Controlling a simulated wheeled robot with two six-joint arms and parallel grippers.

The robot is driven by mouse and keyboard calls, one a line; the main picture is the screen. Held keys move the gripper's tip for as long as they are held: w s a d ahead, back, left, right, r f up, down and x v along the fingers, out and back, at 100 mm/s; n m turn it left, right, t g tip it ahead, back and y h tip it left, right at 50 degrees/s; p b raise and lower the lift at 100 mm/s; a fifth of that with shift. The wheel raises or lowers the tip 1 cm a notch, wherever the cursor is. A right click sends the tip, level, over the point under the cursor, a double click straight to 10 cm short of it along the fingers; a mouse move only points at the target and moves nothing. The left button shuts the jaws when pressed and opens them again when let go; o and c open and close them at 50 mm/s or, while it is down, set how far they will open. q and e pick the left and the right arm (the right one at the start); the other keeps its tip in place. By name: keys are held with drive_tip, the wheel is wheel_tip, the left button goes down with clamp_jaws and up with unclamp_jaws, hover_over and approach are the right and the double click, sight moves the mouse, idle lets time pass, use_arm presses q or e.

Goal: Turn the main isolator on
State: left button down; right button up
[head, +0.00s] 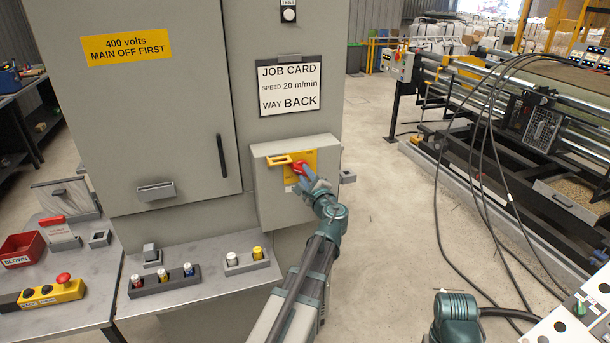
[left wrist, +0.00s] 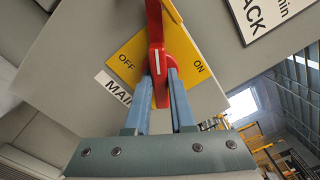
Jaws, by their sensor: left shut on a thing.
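The main isolator is a red handle (head: 298,168) on a yellow plate (head: 313,160), on the grey box at the cabinet's front. In the left wrist view the red handle (left wrist: 156,45) carries a white line and lies between the words OFF and ON on the plate (left wrist: 185,50); it points at neither word squarely. My left gripper (head: 304,176) is shut on the handle, its blue fingers (left wrist: 160,88) on either side of its lower part. The fingers hide part of the handle and plate. My right gripper is out of view.
A job card (head: 289,87) hangs above the isolator box (head: 274,203). The cabinet door (head: 160,125) is closed. A shelf below holds coloured buttons (head: 165,276). A red bin (head: 22,249) stands at left. Cables (head: 480,170) hang before the roller machine (head: 520,110) at right.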

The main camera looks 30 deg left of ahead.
use_arm(q)
drive_tip(key=m, duration=0.5)
drive_tip(key=shift+m, duration=0.3)
drive_tip(key=m, duration=0.5)
drive_tip(key=shift+m, duration=0.3)
drive_tip(key=c, duration=0.8)
unclamp_jaws()
drive_tip(key=shift+o, duration=0.2)
drive_tip(key=v, duration=1.4)
drive_tip(key=shift+a, duration=0.1)
